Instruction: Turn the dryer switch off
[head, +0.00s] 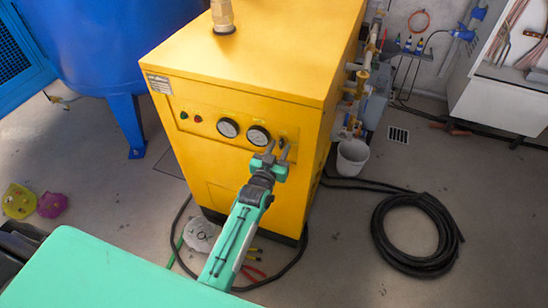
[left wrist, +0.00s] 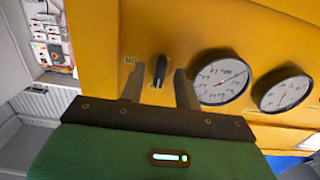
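The yellow dryer cabinet (head: 225,85) stands in the middle of the head view, with two round gauges and small red and green buttons on its front panel. The dryer switch (left wrist: 160,70) is a small black knob beside the gauges in the left wrist view. Its pointer looks roughly vertical in that picture. My left gripper (head: 277,152) is at the panel, right of the gauges. In the left wrist view my left gripper (left wrist: 159,88) is open, with one finger on each side of the knob; contact cannot be told. My right gripper is not in view.
A blue tank (head: 110,40) stands left of the dryer. Pipes with brass valves (head: 358,80) run along its right side, near a white bucket (head: 352,157). A coiled black hose (head: 380,235) lies on the floor at right. Pliers and cables lie before the dryer.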

